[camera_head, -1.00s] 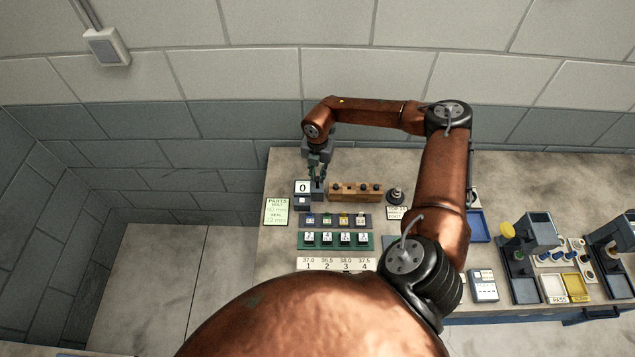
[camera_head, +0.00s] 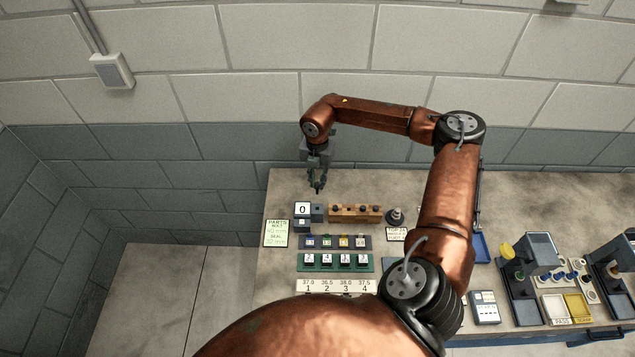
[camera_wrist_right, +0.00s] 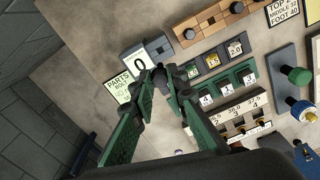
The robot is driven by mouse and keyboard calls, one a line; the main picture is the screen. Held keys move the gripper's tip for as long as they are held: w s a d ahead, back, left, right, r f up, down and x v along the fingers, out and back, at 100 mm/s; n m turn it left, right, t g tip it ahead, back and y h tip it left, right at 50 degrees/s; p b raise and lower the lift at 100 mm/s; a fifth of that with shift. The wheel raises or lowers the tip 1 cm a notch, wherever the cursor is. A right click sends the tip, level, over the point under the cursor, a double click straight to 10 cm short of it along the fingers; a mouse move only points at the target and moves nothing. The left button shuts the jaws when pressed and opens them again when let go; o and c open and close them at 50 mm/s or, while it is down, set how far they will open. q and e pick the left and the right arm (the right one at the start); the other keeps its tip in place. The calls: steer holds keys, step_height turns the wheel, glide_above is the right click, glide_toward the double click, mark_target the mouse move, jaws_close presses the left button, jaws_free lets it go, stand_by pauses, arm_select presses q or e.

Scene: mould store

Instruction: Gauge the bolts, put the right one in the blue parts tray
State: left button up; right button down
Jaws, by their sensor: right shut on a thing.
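My right gripper (camera_head: 317,188) is above the back left of the bench, just behind the small gauge. In the right wrist view its green fingers (camera_wrist_right: 160,78) meet on a small dark thing, likely a bolt, mostly hidden by the fingertips. The gauge (camera_head: 303,210) has a white display reading 0; it also shows in the wrist view (camera_wrist_right: 140,63), close to the fingertips. A card (camera_head: 276,233) lists PARTS, bolt 40 mm and seal 32 mm. A blue tray (camera_head: 481,247) shows partly behind my right arm. My left gripper is out of view.
A wooden block (camera_head: 355,214) with dark pegs stands right of the gauge. Dark fixtures (camera_head: 529,270) stand at the right. The wall rises behind the bench.

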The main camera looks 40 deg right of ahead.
mark_target(317, 184)
steer(key=shift+r+p, duration=1)
steer(key=shift+r, duration=0.95)
